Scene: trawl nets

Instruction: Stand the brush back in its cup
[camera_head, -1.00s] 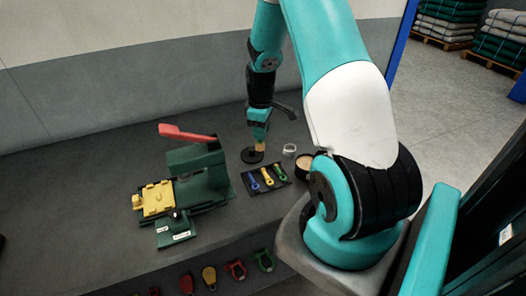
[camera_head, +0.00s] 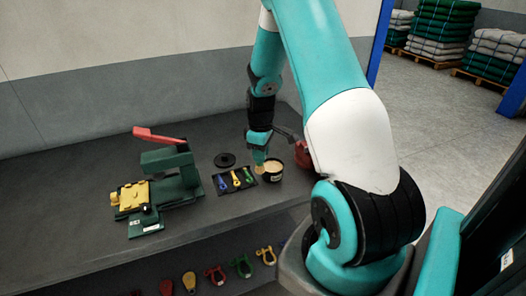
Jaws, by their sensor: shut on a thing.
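My gripper (camera_head: 261,153) points down over the bench, shut on a small tan piece (camera_head: 260,168), which looks like the brush. Most of it is hidden by the fingers. Its lower end shows just left of a dark round tub (camera_head: 273,178) with cream contents; I cannot tell whether they touch. A small pale ring-shaped thing, perhaps the brush's cup, is not visible now; my gripper covers about that spot.
A black tray (camera_head: 236,188) with blue, yellow and green tools lies left of the tub. A black disc (camera_head: 224,160) lies behind it. A green machine with a red lever (camera_head: 156,135) stands left. A red object (camera_head: 302,155) is right. The front bench is clear.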

